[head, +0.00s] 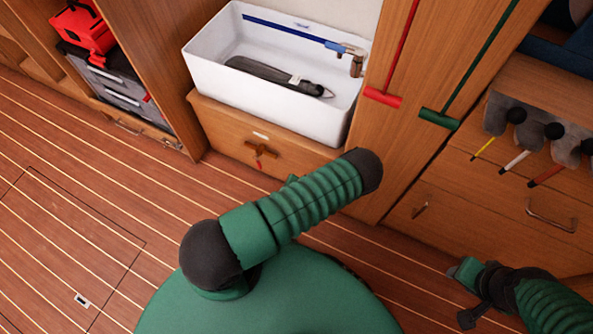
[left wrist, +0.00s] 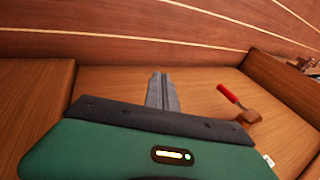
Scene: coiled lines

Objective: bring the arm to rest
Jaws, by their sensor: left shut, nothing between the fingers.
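My left arm (head: 300,205), green with black joints, crosses the middle of the head view; its gripper is hidden there. In the left wrist view my left gripper (left wrist: 162,92) is shut and empty, its grey fingers together in front of a wooden front. A brown latch with a red handle (left wrist: 231,95) is to the right of the fingers, apart from them. My right gripper (head: 466,296) is at the lower right of the head view, in front of the drawers; its finger opening is unclear.
A white sink (head: 210,68) stands on a wooden cabinet with a latch (head: 262,150). Red (head: 383,98) and green (head: 440,118) handles hang on the panel to its right. Hung tools (head: 515,117) are above the drawers. The planked floor (head: 90,190) at left is clear.

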